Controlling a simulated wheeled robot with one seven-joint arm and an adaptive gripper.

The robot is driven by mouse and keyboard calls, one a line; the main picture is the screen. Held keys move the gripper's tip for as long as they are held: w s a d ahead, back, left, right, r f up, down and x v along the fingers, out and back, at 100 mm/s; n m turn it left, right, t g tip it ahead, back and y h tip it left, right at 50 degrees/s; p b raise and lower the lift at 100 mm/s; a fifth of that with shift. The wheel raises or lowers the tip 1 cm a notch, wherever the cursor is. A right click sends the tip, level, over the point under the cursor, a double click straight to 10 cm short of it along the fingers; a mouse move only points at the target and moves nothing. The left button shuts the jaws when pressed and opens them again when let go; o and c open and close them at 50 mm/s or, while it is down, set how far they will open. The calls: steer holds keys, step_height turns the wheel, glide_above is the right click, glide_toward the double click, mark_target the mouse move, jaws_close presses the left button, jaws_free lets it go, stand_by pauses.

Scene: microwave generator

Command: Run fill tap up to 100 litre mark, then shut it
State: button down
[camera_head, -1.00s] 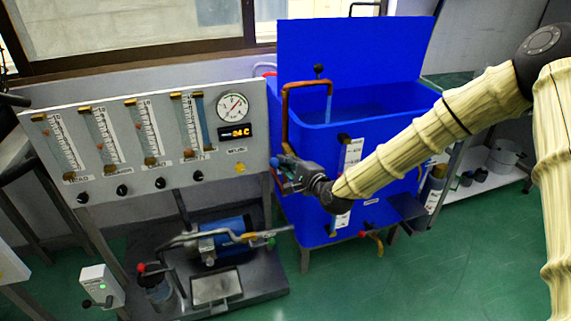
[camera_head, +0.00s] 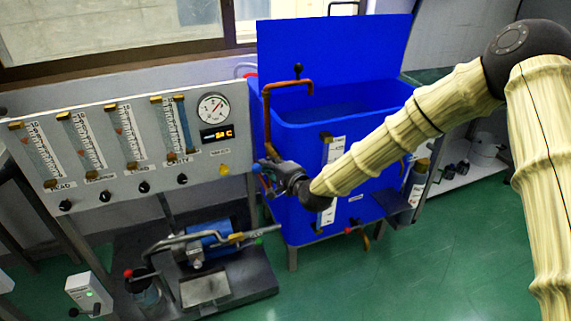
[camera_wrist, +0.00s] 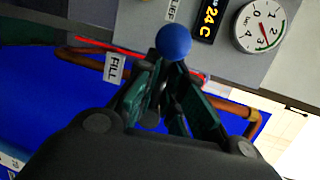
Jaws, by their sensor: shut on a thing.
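The fill tap's lever ends in a blue ball knob (camera_wrist: 173,42), between and just past my fingertips in the wrist view; the knob also shows small in the head view (camera_head: 256,168). My gripper (camera_wrist: 160,85) is shut on the lever, in front of the copper fill pipe (camera_head: 267,120). A white FILL label (camera_wrist: 114,68) hangs beside it. The pipe bends over the blue tank (camera_head: 360,120), and no stream shows below its spout (camera_head: 309,88). The tank holds dark water. A white level scale (camera_head: 335,150) is on its front; its marks are too small to read.
A grey panel (camera_head: 110,160) with several flow tubes, black knobs, a round gauge (camera_head: 214,108) and a temperature display stands left. A blue pump (camera_head: 210,240) sits on a low bench below. A drain valve (camera_head: 360,231) juts from the tank's lower front. Green floor is clear at front right.

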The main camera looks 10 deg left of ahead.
steer(key=shift+s+a+f, duration=0.3)
steer(key=shift+s+a, duration=0.25)
steer(key=c, duration=1.6)
jaws_free()
steer(key=shift+o, duration=0.3)
steer(key=shift+a+r, duration=0.15)
steer(key=shift+a, duration=0.05)
steer(key=shift+w+d, duration=0.25)
steer(key=shift+d, duration=0.2)
steer(key=v, duration=1.2)
steer(key=shift+r, duration=0.1)
